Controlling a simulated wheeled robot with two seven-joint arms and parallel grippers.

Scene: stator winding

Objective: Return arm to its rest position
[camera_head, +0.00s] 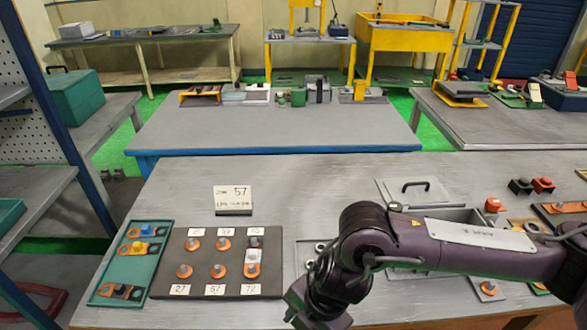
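My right arm (480,248) comes in from the right edge and reaches across the front of the grey table (330,180). It bends down at a dark wrist, and its end (305,308) is low near the bottom middle of the view. No separate fingers can be made out there, so I cannot tell whether the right gripper is open or shut, or whether it holds anything. A brown board (220,262) with several orange-ringed pieces and number labels lies just left of the arm's end. My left arm and gripper are not in view.
A teal tray (107,290) with coloured parts lies at the table's left. A grey case (414,190) with a dark handle and small red and black parts (542,185) lie around the arm. The table's back middle is clear.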

